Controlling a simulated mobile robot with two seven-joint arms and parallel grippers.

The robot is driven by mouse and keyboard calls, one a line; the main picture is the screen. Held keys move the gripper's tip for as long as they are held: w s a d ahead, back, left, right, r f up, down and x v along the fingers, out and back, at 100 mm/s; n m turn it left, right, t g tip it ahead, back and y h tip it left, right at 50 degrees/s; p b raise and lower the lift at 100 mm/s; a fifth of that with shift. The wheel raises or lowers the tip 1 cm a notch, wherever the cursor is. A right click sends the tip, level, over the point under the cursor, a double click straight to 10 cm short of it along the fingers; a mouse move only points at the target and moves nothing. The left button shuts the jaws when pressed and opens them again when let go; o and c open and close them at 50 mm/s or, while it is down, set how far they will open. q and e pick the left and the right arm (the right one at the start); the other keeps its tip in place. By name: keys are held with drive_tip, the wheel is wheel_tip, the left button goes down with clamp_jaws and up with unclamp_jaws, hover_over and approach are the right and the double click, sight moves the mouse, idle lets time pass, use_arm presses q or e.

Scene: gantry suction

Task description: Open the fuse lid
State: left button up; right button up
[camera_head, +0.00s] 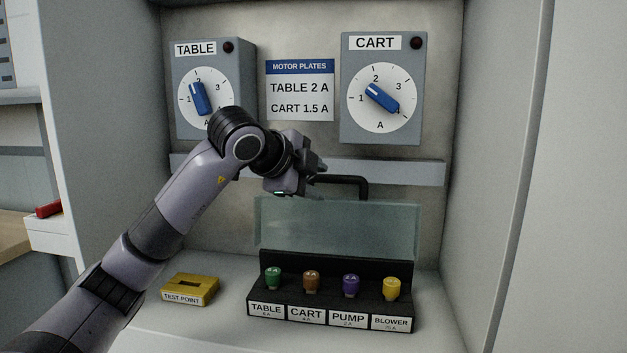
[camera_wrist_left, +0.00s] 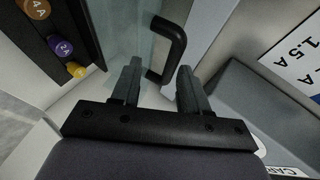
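The fuse lid (camera_head: 338,228) is a clear greenish panel that stands raised behind the fuse block (camera_head: 330,312). Its black handle (camera_head: 366,187) is at the top edge and also shows in the left wrist view (camera_wrist_left: 179,45). My left gripper (camera_head: 316,180) is at the left end of the handle. In the left wrist view its two fingers (camera_wrist_left: 158,82) are apart, with the handle just beyond the tips and part of it showing between them. I cannot tell whether they touch. Green, brown, purple and yellow fuses stand uncovered in the block. My right gripper is not in view.
The TABLE dial box (camera_head: 213,90) and CART dial box (camera_head: 383,90) are on the back wall, with a motor plates sign (camera_head: 299,90) between them. A yellow test point block (camera_head: 189,290) lies left of the fuse block. Cabinet walls close in both sides.

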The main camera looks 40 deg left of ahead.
use_arm(q)
drive_tip(key=v, duration=0.7)
drive_tip(key=shift+b, duration=0.35)
drive_tip(key=shift+s+d, duration=0.1)
drive_tip(key=shift+s, duration=0.05)
idle(0.3)
